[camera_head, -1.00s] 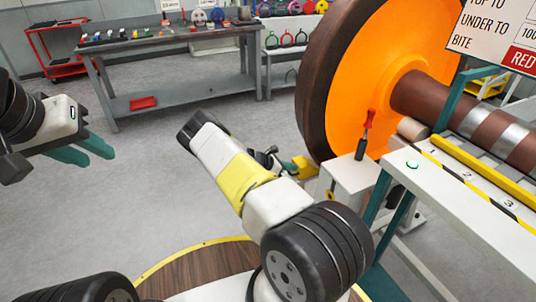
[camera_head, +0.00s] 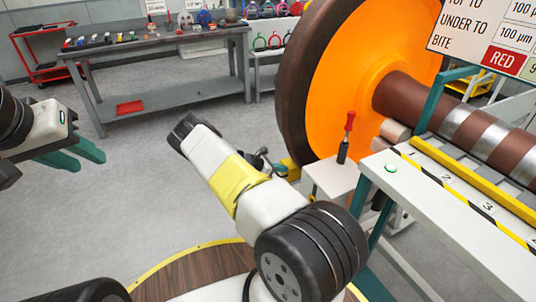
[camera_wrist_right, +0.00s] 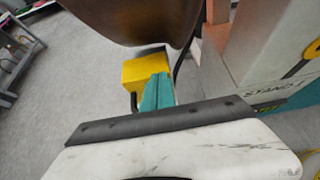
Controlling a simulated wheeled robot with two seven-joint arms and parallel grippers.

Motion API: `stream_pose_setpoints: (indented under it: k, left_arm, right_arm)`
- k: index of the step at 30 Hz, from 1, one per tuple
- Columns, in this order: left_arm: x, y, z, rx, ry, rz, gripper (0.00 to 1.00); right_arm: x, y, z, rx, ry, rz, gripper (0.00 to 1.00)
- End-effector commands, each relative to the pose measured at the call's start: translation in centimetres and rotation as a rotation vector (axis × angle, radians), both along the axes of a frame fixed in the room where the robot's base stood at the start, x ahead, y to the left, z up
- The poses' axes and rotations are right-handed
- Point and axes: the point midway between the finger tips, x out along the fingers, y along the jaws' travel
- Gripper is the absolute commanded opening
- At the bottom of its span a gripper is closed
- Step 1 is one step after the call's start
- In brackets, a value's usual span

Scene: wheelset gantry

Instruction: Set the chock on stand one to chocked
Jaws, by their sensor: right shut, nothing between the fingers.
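The yellow chock (camera_wrist_right: 142,70) sits low beside the dark wheel rim (camera_wrist_right: 135,18) in the right wrist view. In the head view a small yellow part (camera_head: 291,168), probably the same chock, shows at the wheel's foot, partly hidden by my right arm. My right gripper's teal fingers (camera_wrist_right: 157,92) are shut and empty, their tips in front of or against the chock; contact is unclear. A "STAND 1" label (camera_wrist_right: 280,94) shows at right. My left gripper (camera_head: 92,160) is open and empty above the floor at the left.
The orange wheel (camera_head: 345,75) and its brown axle (camera_head: 405,97) fill the upper right. A grey workbench (camera_head: 160,47) is at the back. Floor at left is clear.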

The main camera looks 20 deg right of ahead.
Motion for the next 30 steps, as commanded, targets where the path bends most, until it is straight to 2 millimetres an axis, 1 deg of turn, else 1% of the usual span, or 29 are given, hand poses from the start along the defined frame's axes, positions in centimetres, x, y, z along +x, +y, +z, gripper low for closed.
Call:
stream_pose_setpoints:
  k: [6,9,20,23,26,30]
  left_arm:
    - [0.0,0.0,0.0,0.0,0.0,0.0,0.32]
    - [0.0,0.0,0.0,0.0,0.0,0.0,0.32]
    - [0.0,0.0,0.0,0.0,0.0,0.0,0.32]
    - [0.0,0.0,0.0,0.0,0.0,0.0,0.32]
    - [0.0,0.0,0.0,0.0,0.0,0.0,0.32]
    - [0.0,0.0,0.0,0.0,0.0,0.0,0.32]
  right_arm:
    - [0.2,-1.9,0.0,0.001,0.0,-0.001,0.0]
    - [0.2,-2.6,-0.1,0.001,-0.001,-0.001,0.0]
    - [0.2,-2.8,0.0,-0.001,0.0,0.0,0.0]
    - [0.2,-2.6,0.0,-0.001,0.0,0.0,0.0]
    - [0.1,-1.8,0.0,0.0,0.0,-0.001,0.0]
    - [-0.2,0.1,-0.1,0.002,0.0,-0.005,0.0]
